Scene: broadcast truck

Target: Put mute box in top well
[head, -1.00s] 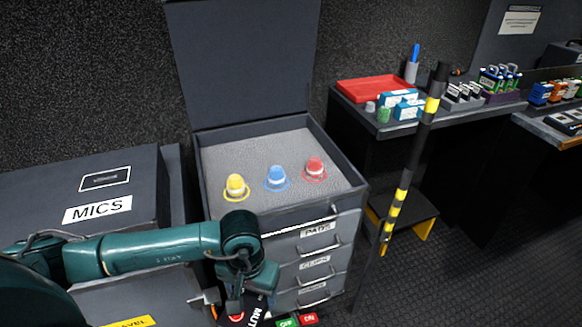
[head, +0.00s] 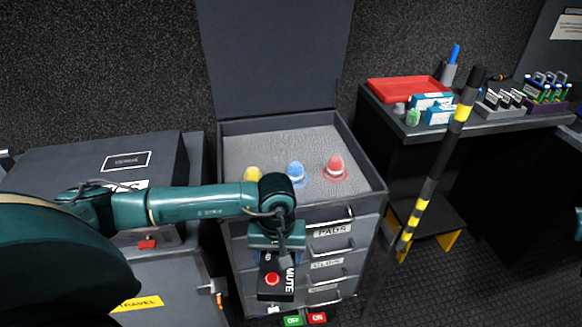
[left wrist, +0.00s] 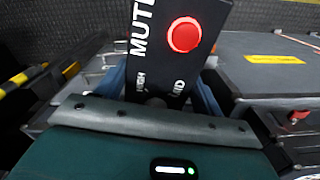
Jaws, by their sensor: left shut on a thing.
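The mute box (head: 283,284), black with a red button and white MUTE lettering, hangs from my left gripper (head: 276,246). It is in front of the drawer cabinet, below the level of its open top. In the left wrist view the box (left wrist: 152,72) sits between the fingers of my left gripper (left wrist: 160,95), which is shut on it. The top well (head: 262,140) is an open grey-lined compartment with a raised lid behind it. A yellow (head: 253,175), a blue (head: 297,172) and a red (head: 335,166) domed piece stand in it. My right gripper is out of view.
The cabinet's drawers (head: 332,247) are shut below the well. A dark case (head: 85,170) stands at left. A black and yellow striped pole (head: 432,185) stands at right, before a desk with a red tray (head: 405,89). Green (head: 293,320) and red (head: 317,318) labelled pieces show low down.

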